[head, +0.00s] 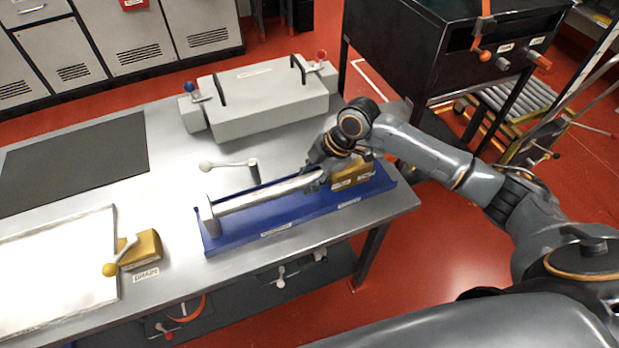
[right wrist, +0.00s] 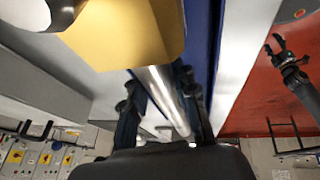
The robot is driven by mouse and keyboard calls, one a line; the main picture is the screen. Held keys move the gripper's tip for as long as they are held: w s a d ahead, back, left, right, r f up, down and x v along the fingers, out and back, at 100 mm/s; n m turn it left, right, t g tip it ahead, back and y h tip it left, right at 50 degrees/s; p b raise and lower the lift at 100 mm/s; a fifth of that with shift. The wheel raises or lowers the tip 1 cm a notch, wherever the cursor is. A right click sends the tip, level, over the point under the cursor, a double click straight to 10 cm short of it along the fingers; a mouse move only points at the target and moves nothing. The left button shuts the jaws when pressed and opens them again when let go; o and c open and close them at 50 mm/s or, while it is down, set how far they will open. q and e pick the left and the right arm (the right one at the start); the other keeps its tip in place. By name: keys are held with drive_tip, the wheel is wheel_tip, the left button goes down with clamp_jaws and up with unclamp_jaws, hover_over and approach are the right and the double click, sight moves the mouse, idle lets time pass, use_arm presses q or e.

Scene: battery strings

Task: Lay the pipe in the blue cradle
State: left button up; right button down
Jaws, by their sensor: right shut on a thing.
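The blue cradle (head: 312,214) is a long blue base on the grey bench, running from lower left to upper right. The silver pipe (head: 268,191) lies lengthwise over it, its left end at a grey upright post (head: 209,219). My right gripper (head: 318,176) is shut on the pipe near its right end, beside a gold block (head: 352,176) on the cradle. The right wrist view shows the pipe (right wrist: 162,92) between both fingers. The fingers partly hide the pipe's right end; I cannot tell whether it touches the cradle there.
A lever with a white knob (head: 206,166) stands behind the cradle. A grey box fixture (head: 262,104) with blue and red knobs is at the back. A gold block with a yellow-knobbed lever (head: 110,269) and a white panel (head: 60,270) are left. A dark mat (head: 75,172) lies clear.

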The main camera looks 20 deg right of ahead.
drive_tip(key=shift+f, duration=0.3)
idle(0.7)
